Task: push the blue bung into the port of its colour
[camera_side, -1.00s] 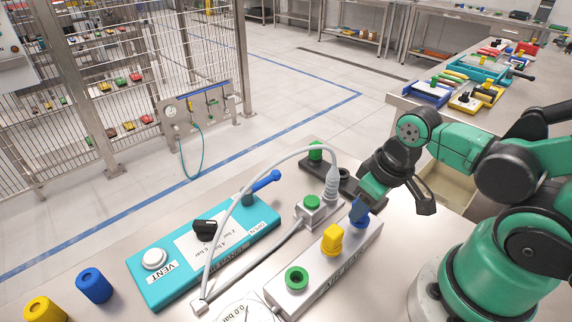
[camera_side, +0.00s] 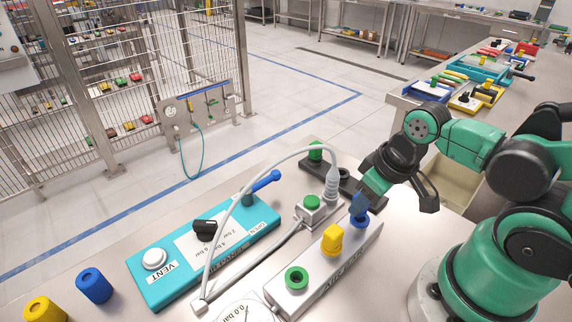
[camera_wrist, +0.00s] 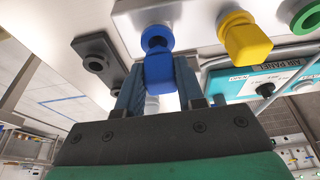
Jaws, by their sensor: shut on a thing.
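My gripper (camera_wrist: 158,88) is shut on the blue bung (camera_wrist: 160,72), with one finger on each side of it. In the side view my gripper (camera_side: 367,200) is at the far end of the pale port block (camera_side: 345,262), just above the blue port (camera_side: 360,222). In the wrist view the blue port (camera_wrist: 157,33) shows just beyond the bung, with part of its dark hole visible. The bung's tip overlaps the port's near rim there. I cannot tell whether the tip has entered the hole.
A yellow bung (camera_side: 332,238) stands in the middle port, and the green port (camera_side: 296,279) is empty. A grey hose (camera_side: 228,205) arches over the teal panel (camera_side: 180,262). Loose blue (camera_side: 94,286) and yellow (camera_side: 45,310) cylinders stand at the front left.

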